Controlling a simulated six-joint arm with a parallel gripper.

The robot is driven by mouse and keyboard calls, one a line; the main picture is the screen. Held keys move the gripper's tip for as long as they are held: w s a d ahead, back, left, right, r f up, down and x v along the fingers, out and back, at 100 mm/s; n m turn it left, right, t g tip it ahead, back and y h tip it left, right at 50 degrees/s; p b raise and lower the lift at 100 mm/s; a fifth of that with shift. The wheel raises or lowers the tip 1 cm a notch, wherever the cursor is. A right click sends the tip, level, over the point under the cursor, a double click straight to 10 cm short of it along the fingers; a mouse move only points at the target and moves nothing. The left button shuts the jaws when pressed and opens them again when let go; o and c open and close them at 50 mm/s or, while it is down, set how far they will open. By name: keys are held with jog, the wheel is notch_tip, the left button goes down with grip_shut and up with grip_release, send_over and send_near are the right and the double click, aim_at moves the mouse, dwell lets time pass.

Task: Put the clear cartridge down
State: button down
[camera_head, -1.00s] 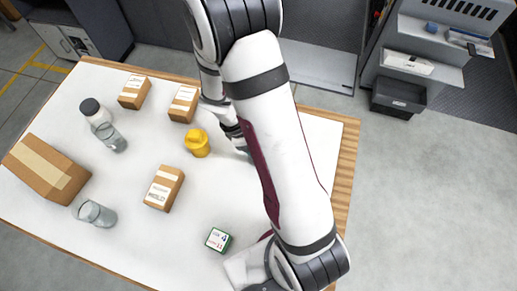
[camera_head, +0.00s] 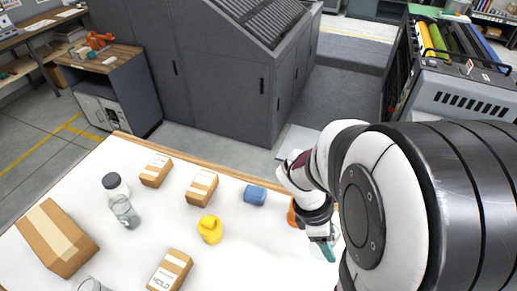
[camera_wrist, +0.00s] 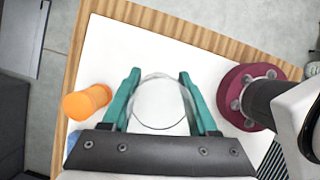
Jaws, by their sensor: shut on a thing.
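My gripper (camera_wrist: 160,76) has teal fingers and is shut on the clear cartridge (camera_wrist: 160,128), a see-through round outline between them over the white tabletop in the wrist view. In the head view my gripper (camera_head: 322,248) is at the right of the table, partly behind my own arm, and the held cartridge is hard to make out. I cannot tell whether its underside touches the table. An orange cartridge (camera_wrist: 87,102) lies left of the gripper in the wrist view. A blue cartridge (camera_head: 255,195) and a yellow one (camera_head: 210,229) are on the table.
Several brown boxes, including a small one (camera_head: 201,188) and a large one (camera_head: 57,238), sit on the white table (camera_head: 150,225). A clear dark-capped bottle (camera_head: 122,208) and a clear glass (camera_head: 90,285) are at left. White surface between the yellow cartridge and my gripper is clear.

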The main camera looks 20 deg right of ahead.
jog(key=w+a+r+m+g+y, duration=0.2)
jog(key=w+a+r+m+y, duration=0.2)
jog(key=w+a+r+m, duration=1)
jog(key=n+t+h, duration=0.2)
jog(key=n+t, duration=0.6)
jog(key=n, duration=2.6)
send_over(172, 238)
notch_tip(172, 238, down, 18)
jog(key=r, duration=0.1)
notch_tip(172, 238, down, 8)
jog(key=shift+r, duration=0.1)
